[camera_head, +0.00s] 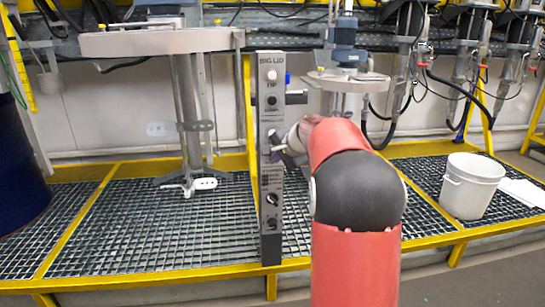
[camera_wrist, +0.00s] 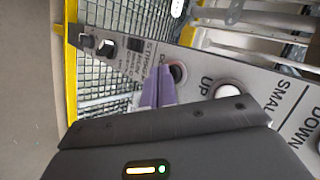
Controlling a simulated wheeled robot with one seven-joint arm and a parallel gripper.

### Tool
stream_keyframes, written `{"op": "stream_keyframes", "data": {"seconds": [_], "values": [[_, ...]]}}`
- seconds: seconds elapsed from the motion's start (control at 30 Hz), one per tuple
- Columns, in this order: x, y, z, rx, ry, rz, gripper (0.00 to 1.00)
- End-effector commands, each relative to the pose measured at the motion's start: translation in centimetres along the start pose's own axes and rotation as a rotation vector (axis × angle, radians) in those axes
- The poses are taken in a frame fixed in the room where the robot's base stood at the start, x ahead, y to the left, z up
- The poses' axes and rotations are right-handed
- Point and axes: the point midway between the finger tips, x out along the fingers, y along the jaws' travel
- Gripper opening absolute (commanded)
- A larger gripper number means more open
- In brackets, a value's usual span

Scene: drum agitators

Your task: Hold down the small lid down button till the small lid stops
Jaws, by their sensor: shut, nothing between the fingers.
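The control post (camera_head: 271,220) stands mid-picture, with BIG LID lettered at its top. In the wrist view its face shows SMALL, a white UP button (camera_wrist: 229,90) and a dark button (camera_wrist: 179,75) beside a partly hidden label starting with D, the small lid down button. My gripper (camera_head: 277,155) is at the post's face. Its purple fingers (camera_wrist: 157,86) are shut and empty, with the tips right beside the dark button and partly overlapping its label; I cannot tell whether they press it. The small lid (camera_head: 347,80), a grey disc under a blue motor, is behind my arm to the right.
The big lid (camera_head: 165,40) is raised at left on its stand. A white bucket (camera_head: 471,186) stands on the grating at right. A dark blue drum (camera_head: 20,175) is at the left edge. Stirrer controls (camera_wrist: 107,46) lie farther down the post. Yellow-edged grating (camera_head: 150,235) runs across.

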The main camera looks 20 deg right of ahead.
Motion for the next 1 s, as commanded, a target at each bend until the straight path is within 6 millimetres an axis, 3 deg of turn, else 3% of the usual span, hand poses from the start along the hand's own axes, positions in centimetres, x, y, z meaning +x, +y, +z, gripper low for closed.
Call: {"op": "stream_keyframes", "data": {"seconds": [1.0], "values": [[0.64, -0.50, -0.48, 0.000, 0.001, -0.001, 0.00]]}}
